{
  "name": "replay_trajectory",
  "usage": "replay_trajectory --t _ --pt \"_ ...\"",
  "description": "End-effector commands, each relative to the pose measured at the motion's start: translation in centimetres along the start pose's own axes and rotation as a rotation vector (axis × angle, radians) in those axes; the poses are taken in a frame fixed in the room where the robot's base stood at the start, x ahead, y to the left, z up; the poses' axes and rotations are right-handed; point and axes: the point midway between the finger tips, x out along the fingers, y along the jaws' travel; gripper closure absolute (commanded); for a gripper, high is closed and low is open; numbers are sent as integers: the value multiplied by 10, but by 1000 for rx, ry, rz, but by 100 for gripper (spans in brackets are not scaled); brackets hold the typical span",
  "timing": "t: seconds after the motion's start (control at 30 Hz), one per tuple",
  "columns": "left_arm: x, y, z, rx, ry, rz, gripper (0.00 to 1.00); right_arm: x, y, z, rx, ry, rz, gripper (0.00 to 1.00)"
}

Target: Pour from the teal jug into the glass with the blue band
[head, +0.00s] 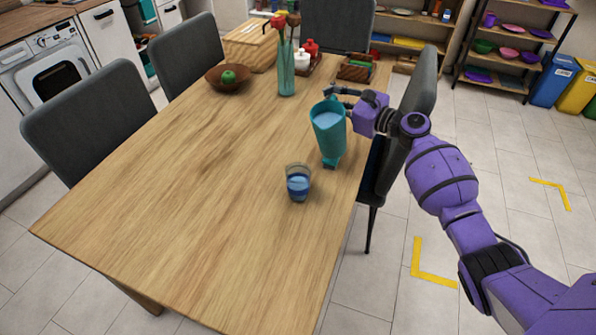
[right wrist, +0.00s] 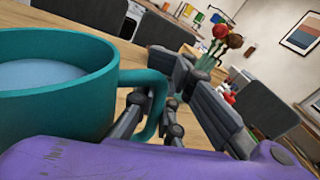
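The teal jug (head: 330,140) is at the right edge of the wooden table, with pale liquid inside near its rim. It leans slightly to the left; I cannot tell whether its base touches the table. The glass with the blue band (head: 298,184) stands upright on the table, in front and left of the jug, apart from it. My right gripper (head: 343,93) is behind the jug. In the right wrist view its fingers (right wrist: 160,105) close around the handle of the jug (right wrist: 75,105). My left gripper is not in view.
The wooden table (head: 190,170) is clear at left and front. A grey chair (head: 418,85) is close by my right arm.

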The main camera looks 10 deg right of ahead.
Motion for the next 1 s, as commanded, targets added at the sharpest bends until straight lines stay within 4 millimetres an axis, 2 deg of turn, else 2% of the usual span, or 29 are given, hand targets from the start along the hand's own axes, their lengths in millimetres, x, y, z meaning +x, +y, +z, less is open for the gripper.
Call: replay_trajectory --t 0.03,0.3,1.0 --pt "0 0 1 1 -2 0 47 0 0 7 -28 -7 -3 100" --pt "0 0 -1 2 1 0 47 1 9 16 -146 2 -7 100" --pt "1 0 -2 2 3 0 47 2 14 17 -186 7 -4 100"
